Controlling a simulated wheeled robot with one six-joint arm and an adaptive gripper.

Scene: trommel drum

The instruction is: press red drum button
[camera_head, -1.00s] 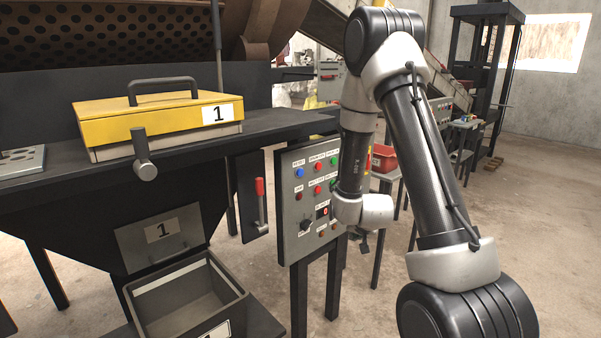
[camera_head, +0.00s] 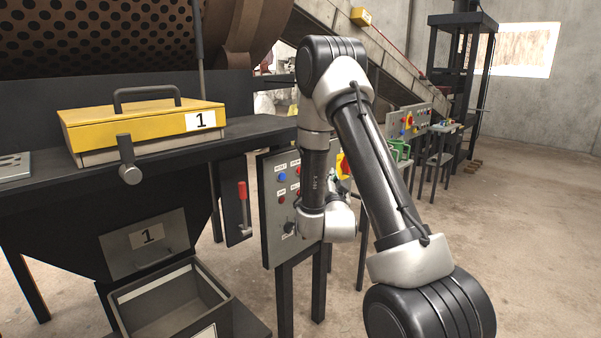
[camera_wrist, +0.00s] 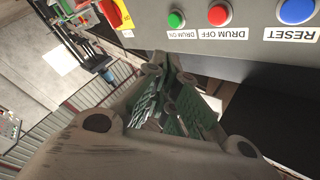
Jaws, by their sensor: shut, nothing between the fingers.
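The red DRUM OFF button (camera_wrist: 219,15) is on the grey control panel (camera_wrist: 220,68), which appears upside down in the wrist view. A green DRUM ON button (camera_wrist: 176,19) and a blue RESET button (camera_wrist: 297,11) flank it. In the head view the red button (camera_head: 297,168) shows in the top row of the panel (camera_head: 271,225), just left of my arm. My gripper (camera_wrist: 172,62) is shut and empty. Its fingertips overlap the panel's edge in the wrist view, apart from the red button.
A dark table with a yellow-lidded box (camera_head: 145,122) stands left of the panel. A red-handled lever (camera_head: 243,195) is beside the panel. A grey bin (camera_head: 175,305) sits below. More machinery stands behind my arm, and the floor at right is clear.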

